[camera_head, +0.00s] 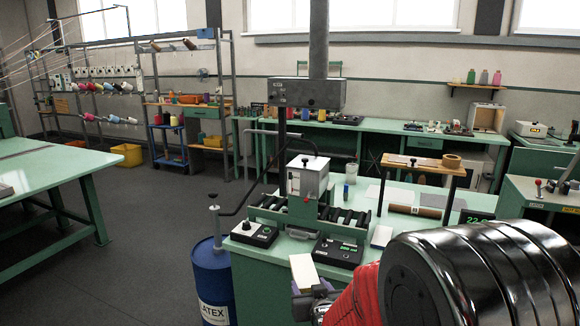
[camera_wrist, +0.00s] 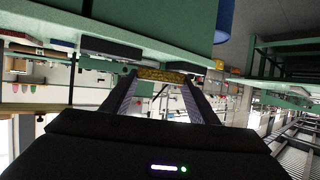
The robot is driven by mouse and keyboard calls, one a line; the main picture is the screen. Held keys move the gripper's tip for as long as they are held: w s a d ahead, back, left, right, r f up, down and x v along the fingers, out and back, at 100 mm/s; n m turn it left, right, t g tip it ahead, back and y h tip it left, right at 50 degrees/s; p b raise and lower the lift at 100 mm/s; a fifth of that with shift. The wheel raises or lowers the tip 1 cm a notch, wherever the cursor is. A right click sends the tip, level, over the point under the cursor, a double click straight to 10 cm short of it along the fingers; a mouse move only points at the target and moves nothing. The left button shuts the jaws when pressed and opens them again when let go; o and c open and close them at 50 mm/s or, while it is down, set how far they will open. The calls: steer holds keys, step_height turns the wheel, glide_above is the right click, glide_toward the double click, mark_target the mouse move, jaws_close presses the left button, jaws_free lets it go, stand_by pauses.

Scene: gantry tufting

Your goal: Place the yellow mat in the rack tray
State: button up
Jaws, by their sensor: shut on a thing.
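My gripper (camera_head: 312,290) is low in the head view, in front of the green machine bench, partly hidden by my own arm. In the wrist view my gripper (camera_wrist: 161,82) has its two dark fingers shut on the yellow mat (camera_wrist: 160,75), which shows as a mottled yellow strip across the fingertips. In the head view the held mat (camera_head: 303,271) shows as a pale cream slab sticking up from the gripper, clear of the bench. I cannot pick out the rack tray for sure in either view.
The green bench (camera_head: 280,252) carries a roller machine (camera_head: 305,205), control boxes (camera_head: 338,252) and a small wooden stand (camera_head: 422,166). A blue latex drum (camera_head: 211,282) stands at its left. A green table (camera_head: 50,168) is far left. Dark floor between them is free.

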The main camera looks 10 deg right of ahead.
steer(key=s+f, duration=0.5)
steer(key=f, duration=0.1)
steer(key=shift+f, duration=0.1)
